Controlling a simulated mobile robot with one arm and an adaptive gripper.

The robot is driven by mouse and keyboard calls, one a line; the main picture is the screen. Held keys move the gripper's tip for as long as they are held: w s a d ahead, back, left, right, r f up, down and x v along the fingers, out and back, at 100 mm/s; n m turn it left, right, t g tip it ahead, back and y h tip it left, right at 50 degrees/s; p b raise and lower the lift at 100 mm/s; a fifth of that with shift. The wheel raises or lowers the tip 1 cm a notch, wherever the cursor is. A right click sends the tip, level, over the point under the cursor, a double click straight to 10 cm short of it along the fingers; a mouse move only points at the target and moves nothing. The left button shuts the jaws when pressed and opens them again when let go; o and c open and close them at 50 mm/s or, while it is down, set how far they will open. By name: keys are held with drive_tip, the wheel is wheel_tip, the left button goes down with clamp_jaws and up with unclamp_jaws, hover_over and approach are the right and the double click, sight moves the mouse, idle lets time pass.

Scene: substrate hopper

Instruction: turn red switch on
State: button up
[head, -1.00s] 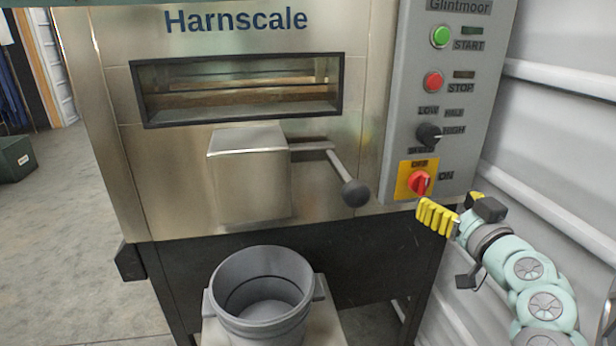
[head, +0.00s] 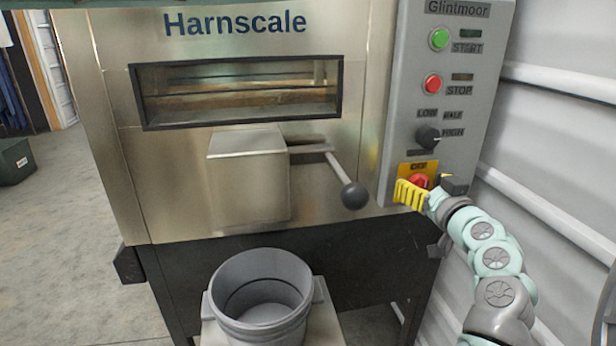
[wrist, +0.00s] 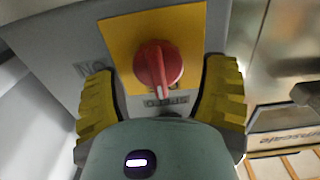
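The red rotary switch (head: 419,181) sits on a yellow plate (head: 430,167) low on the grey control panel, partly hidden by my gripper in the head view. In the wrist view, the red switch (wrist: 158,68) lies between my two yellow fingers, and its white mark points down toward the OFF label (wrist: 165,100). The ON label (wrist: 92,69) is at left, upside down. My gripper (head: 412,194) is at the panel's lower part. Its fingers (wrist: 162,80) are open, one on each side of the knob, with gaps visible.
Above the switch are a black selector knob (head: 428,136), a red STOP button (head: 433,84) and a green START button (head: 439,39). A lever with a black ball (head: 354,195) juts out to the left. A grey bucket (head: 222,310) stands below.

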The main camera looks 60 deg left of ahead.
drive_tip(key=c, duration=1)
drive_tip(key=shift+d, duration=0.1)
drive_tip(key=shift+w+m, duration=0.1)
drive_tip(key=shift+m, duration=0.3)
drive_tip(key=m, duration=0.4)
drive_tip(key=shift+w+d+m, duration=0.1)
drive_tip(key=shift+w+m, duration=0.05)
drive_tip(key=shift+m, duration=0.15)
drive_tip(key=m+p, duration=0.1)
drive_tip(key=m, duration=0.2)
drive_tip(key=shift+w+f+m+p, duration=0.1)
drive_tip(key=shift+f+m+p, duration=0.05)
drive_tip(key=shift+m+p, duration=0.2)
drive_tip(key=m+p, duration=0.2)
drive_tip(key=m, duration=0.3)
drive_tip(key=shift+f, duration=0.1)
drive_tip(key=shift+f+m+p, duration=0.2)
drive_tip(key=shift+m+p, duration=0.65)
drive_tip(key=shift+m, duration=1.1)
